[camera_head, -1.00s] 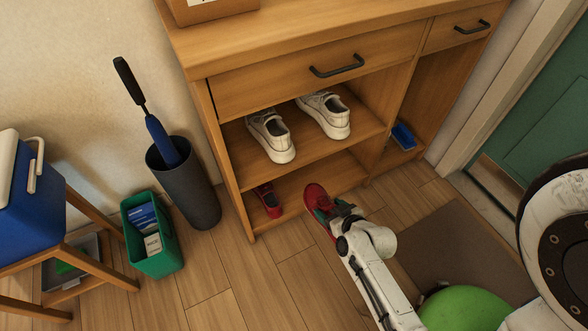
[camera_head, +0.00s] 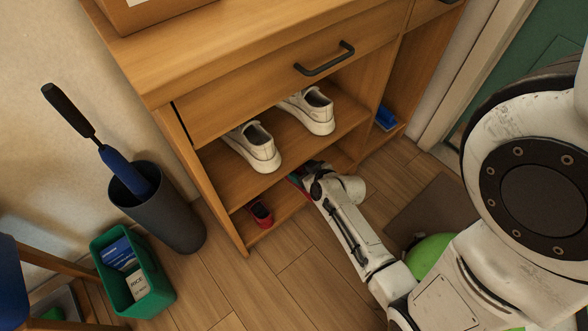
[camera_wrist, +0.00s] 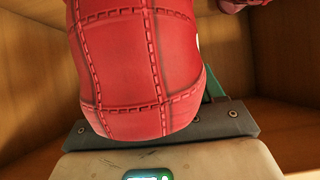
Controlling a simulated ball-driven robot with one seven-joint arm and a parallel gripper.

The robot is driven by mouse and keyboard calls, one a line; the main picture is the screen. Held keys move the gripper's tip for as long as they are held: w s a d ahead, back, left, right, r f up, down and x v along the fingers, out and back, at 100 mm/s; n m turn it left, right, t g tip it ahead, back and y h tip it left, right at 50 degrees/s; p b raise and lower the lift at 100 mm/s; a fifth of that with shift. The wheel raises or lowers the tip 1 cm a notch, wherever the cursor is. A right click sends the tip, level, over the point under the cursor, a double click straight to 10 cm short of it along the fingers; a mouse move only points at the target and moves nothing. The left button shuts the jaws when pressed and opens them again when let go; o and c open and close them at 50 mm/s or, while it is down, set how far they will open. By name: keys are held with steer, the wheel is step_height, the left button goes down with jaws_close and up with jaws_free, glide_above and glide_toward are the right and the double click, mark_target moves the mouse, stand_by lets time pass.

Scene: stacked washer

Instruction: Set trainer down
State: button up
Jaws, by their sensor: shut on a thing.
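My gripper (camera_head: 300,180) is shut on a red trainer (camera_wrist: 135,70), whose stitched heel fills the upper middle of the wrist view. In the head view my gripper reaches into the lower compartment of the wooden shoe cabinet (camera_head: 215,165), under the middle shelf. There the held trainer is mostly hidden behind the gripper and shelf edge. I cannot tell whether it touches the compartment floor. Another red trainer (camera_head: 261,214) stands on the bottom board to the left; part of it also shows at the top right of the wrist view (camera_wrist: 232,5).
A pair of white shoes (camera_head: 253,148) stands on the shelf above my gripper. A dark umbrella stand (camera_head: 165,215) and a green bin (camera_head: 140,275) are left of the cabinet. A blue object (camera_head: 386,118) lies in the right compartment.

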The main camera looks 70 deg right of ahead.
steer(key=d, duration=0.1)
steer(key=w+d+f+b, duration=0.1)
steer(key=d+f+b, duration=0.1)
steer(key=d, duration=0.1)
steer(key=shift+w+f, duration=0.15)
steer(key=shift+w, duration=0.25)
steer(key=d+f+b, duration=0.1)
steer(key=w+d+f+b, duration=0.1)
steer(key=f, duration=0.1)
steer(key=d+f+b, duration=0.1)
steer(key=f, duration=0.1)
steer(key=shift+w+d+b, duration=0.2)
steer(key=shift+w+b, duration=0.1)
steer(key=shift+b, duration=0.05)
steer(key=f+b, duration=0.2)
steer(key=f, duration=0.1)
steer(key=shift+w+d+f, duration=0.1)
steer(key=shift+d+f, duration=0.1)
steer(key=o, duration=1.3)
steer(key=shift+r, duration=0.1)
